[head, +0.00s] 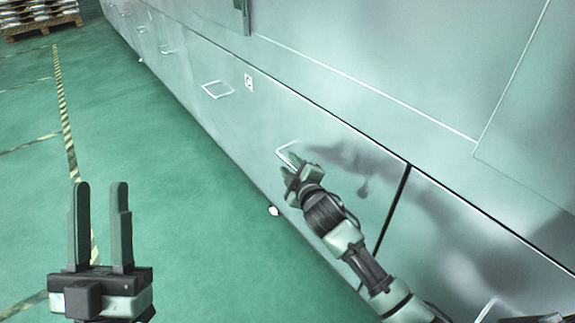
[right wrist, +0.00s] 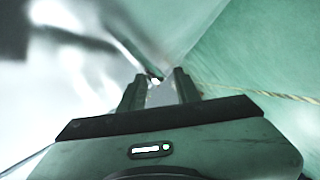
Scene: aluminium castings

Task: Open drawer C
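Drawer C is a pale metal front in the long cabinet, with a small white "C" label (head: 248,81). One bar handle (head: 217,89) is left of the label, and a second bar handle (head: 284,151) is lower right on the same row. My right gripper (head: 291,167) is at this second handle and partly hides it. In the right wrist view its fingers (right wrist: 160,88) stand apart, with a pale grey shape between them; I cannot tell whether they touch the handle. My left gripper (head: 100,190) is open and empty, over the floor at left, away from the cabinet.
The cabinet wall runs diagonally, with further handles (head: 167,50) toward the back. A dark vertical gap (head: 394,203) lies right of the drawer front. A loaded pallet (head: 40,25) stands far back left.

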